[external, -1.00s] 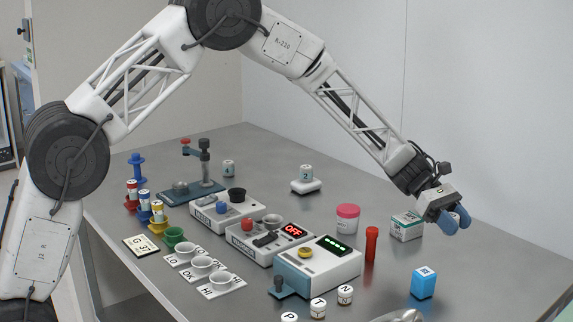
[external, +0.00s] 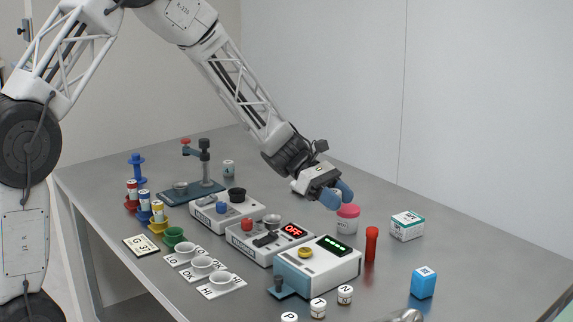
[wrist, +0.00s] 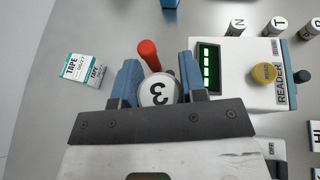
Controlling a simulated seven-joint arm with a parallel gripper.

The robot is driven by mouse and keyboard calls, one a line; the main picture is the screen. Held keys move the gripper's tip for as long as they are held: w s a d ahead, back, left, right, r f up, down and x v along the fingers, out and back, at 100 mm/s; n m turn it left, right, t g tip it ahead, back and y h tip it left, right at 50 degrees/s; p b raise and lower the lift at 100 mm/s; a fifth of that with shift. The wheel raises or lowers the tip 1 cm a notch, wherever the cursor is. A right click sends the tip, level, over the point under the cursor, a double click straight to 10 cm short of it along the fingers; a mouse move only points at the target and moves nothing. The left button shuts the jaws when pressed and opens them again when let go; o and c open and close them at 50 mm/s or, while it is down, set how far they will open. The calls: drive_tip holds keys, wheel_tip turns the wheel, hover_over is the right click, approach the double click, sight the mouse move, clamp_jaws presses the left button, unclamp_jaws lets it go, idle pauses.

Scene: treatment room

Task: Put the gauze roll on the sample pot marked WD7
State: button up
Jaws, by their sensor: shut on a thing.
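My gripper (wrist: 168,88) is shut on a white round thing marked 3 (wrist: 157,92), seen end-on between the blue fingers in the wrist view. No WD7 mark is readable. Small white pots marked T (external: 318,308) and N (external: 345,294) stand at the front.
A red tube (external: 371,244), a tape box (external: 407,226) and a blue block (external: 423,283) stand to the right. The reader (external: 325,268) with a green display stands in front of the gripper. Cups, devices and holders fill the left. The far right table is clear.

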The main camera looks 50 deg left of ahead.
drive_tip(key=s+a+n+t, duration=0.1)
drive_tip(key=s+a, duration=0.4)
drive_tip(key=shift+s, duration=0.25)
drive_tip(key=shift+w, duration=0.1)
hover_over(353, 210)
drive_tip(key=shift+s+f, duration=0.35)
drive_tip(key=shift+f, duration=0.3)
idle(0.4)
drive_tip(key=shift+w+f, duration=0.15)
drive_tip(key=shift+w, duration=0.35)
drive_tip(key=shift+s+f, duration=0.1)
drive_tip(key=shift+f, duration=1.55)
drive_tip(key=shift+f, duration=0.15)
drive_tip(key=o, duration=0.9)
